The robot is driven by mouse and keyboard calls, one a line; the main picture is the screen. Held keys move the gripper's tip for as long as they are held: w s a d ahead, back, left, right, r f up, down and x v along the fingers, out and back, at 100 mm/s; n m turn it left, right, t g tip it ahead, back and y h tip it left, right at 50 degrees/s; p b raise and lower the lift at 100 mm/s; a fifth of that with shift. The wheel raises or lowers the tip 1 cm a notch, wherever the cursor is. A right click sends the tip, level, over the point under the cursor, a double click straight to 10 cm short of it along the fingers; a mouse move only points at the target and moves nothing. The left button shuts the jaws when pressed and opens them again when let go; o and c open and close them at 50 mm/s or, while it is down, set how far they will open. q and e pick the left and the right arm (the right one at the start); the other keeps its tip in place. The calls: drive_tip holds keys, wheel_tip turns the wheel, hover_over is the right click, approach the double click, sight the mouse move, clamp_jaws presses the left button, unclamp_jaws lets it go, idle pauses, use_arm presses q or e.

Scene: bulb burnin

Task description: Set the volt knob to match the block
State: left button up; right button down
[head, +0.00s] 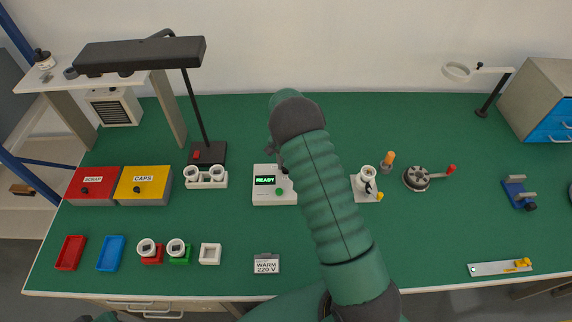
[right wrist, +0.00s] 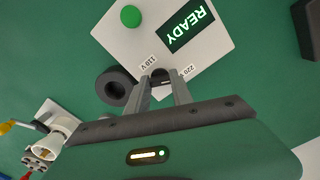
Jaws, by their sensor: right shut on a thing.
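The tester (head: 262,197) is a white box with a lit READY display and a green button, left of centre in the head view. It also shows in the right wrist view (right wrist: 130,48), with labels 110 V and 220 V. The volt knob (right wrist: 160,75) is a small dark part between these labels, mostly covered by my fingers. My right gripper (right wrist: 162,84) is shut on it; in the head view my arm largely hides this spot. The block (head: 266,263) near the table's front edge reads WARM 220 V. My left gripper is not in view.
A black round holder (right wrist: 116,86) stands beside the tester. A white socket fixture (head: 366,183) is to the right. A black lamp stand (head: 208,152), bulb rack (head: 206,180), SCRAP bin (head: 92,186) and CAPS bin (head: 143,185) are to the left. The front right table is mostly clear.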

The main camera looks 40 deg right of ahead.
drive_tip(key=shift+w+d+r+m, duration=0.2)
drive_tip(key=shift+w+r+m, duration=0.1)
drive_tip(key=shift+m, duration=0.1)
drive_tip(key=c, duration=1.4)
unclamp_jaws()
drive_tip(key=shift+o, duration=1.2)
drive_tip(key=shift+f, duration=0.1)
drive_tip(key=shift+o, duration=0.2)
drive_tip(key=shift+s+f, duration=0.1)
drive_tip(key=shift+a, duration=0.1)
wheel_tip(320, 180, up, 17)
drive_tip(key=b, duration=0.1)
drive_tip(key=shift+f, duration=0.15)
